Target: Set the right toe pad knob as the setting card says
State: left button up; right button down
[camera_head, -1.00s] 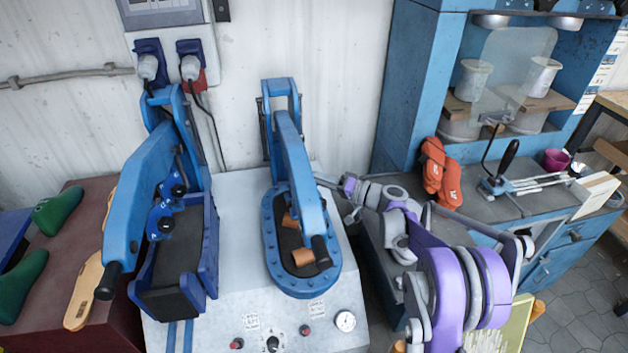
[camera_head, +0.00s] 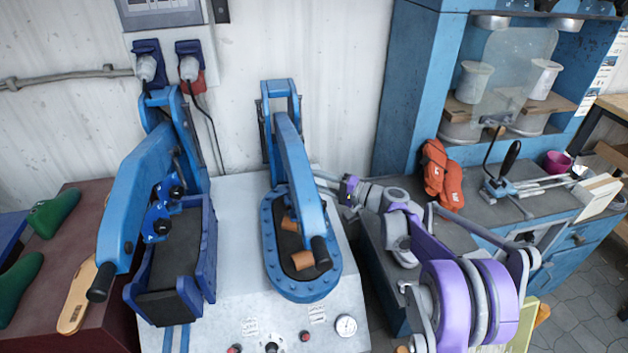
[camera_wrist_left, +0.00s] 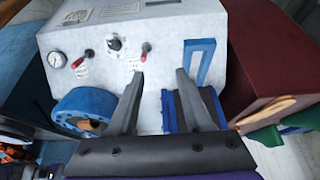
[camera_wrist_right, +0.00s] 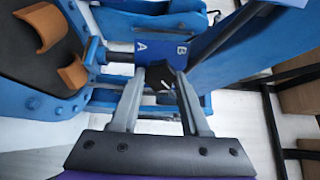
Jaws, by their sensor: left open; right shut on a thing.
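In the right wrist view a black knob (camera_wrist_right: 161,82) with a small pale mark sits by a blue plate (camera_wrist_right: 150,48) lettered A and B. My right gripper (camera_wrist_right: 160,74) is shut on this knob, with one finger on each side. Part of the knob is hidden between the fingers. In the head view my right gripper (camera_head: 332,186) reaches the right side of the right press (camera_head: 303,288), whose body hides the knob. My left gripper (camera_wrist_left: 160,73) is open and empty, above the machine's front; it is outside the head view. I cannot make out a readable setting card.
The left press (camera_head: 212,250) has its own lettered blue knob plates (camera_head: 160,212). The front panel has small switches, a gauge (camera_head: 346,326) and unreadable labels (camera_head: 317,314). Green lasts (camera_head: 55,212) lie at left. Orange gloves (camera_head: 440,175) lie on the right bench.

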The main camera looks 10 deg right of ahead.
jog(key=shift+c, duration=1.9)
grip_release()
jog(key=b+v, duration=0.1)
jog(key=v, duration=1)
